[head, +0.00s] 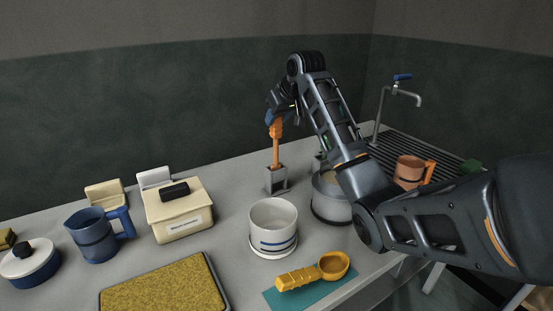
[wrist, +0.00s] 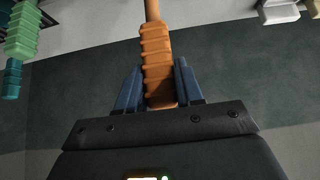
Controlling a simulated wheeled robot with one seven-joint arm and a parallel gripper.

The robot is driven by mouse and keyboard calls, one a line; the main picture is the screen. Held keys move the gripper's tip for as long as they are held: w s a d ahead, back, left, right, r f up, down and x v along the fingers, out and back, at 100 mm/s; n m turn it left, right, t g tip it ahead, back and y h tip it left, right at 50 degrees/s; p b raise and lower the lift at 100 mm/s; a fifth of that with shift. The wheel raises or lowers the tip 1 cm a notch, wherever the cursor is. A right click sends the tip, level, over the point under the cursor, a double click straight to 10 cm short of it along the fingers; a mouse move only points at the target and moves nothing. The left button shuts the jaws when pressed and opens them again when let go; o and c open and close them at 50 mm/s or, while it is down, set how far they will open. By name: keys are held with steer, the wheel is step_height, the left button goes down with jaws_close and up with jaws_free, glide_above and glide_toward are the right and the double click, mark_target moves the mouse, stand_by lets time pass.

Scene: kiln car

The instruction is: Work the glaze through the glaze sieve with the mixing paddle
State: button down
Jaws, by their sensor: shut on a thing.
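My gripper (head: 275,116) is shut on the ribbed orange handle of the mixing paddle (head: 276,150). The wrist view shows the handle (wrist: 157,55) between the two blue fingers (wrist: 158,85). The paddle is upright, and its lower end is hidden in or behind a grey square holder (head: 277,181) on the table. A metal pot (head: 328,208) with something beige inside stands to the right, partly behind my arm. A white round vessel with blue bands (head: 273,233) stands in front of the holder. I cannot tell which of these is the glaze sieve.
A yellow scoop (head: 305,276) lies on a teal cloth at the front edge. A speckled yellow tray (head: 160,290), a cream box (head: 180,222), a blue jug (head: 92,240) and a lidded pot (head: 30,268) fill the left. An orange mug (head: 409,172) stands by the tap (head: 392,98) at right.

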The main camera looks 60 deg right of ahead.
steer(key=shift+r+p, duration=1.15)
steer(key=shift+p, duration=0.35)
steer(key=shift+r+p, duration=1.6)
steer(key=shift+p, duration=0.1)
steer(key=shift+r, duration=1.7)
